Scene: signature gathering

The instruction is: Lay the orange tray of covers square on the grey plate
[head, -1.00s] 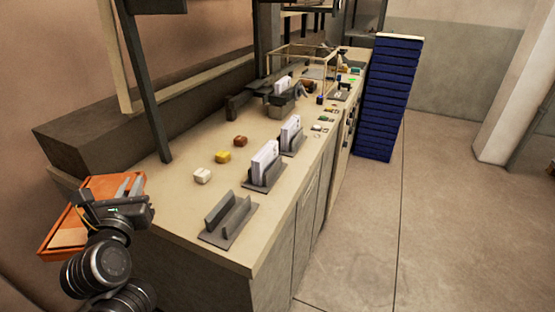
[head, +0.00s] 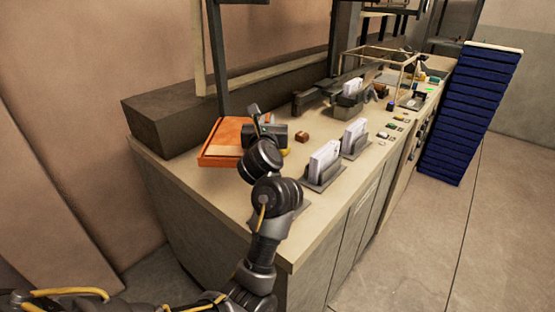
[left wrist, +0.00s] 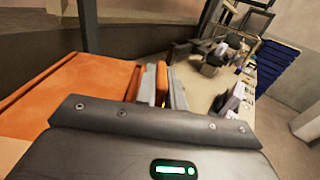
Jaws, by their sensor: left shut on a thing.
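The orange tray (head: 222,138) is over the near left end of the counter, close to the dark raised ledge. Its orange inside also fills the left of the left wrist view (left wrist: 75,95). My left gripper (head: 258,116) is shut on the tray's right wall, which shows between the fingers in the left wrist view (left wrist: 162,82). I cannot tell whether the tray touches the counter. No bare grey plate shows clearly; the tray and arm hide that part of the counter. The covers are hard to make out. My right gripper is not in view.
Grey racks with white envelopes (head: 323,160) (head: 354,136) stand right of the gripper. A brown block (head: 302,137) lies beyond it, and a yellow one is partly hidden. A dark post rises behind the tray. A blue crate stack (head: 470,115) stands right of the counter.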

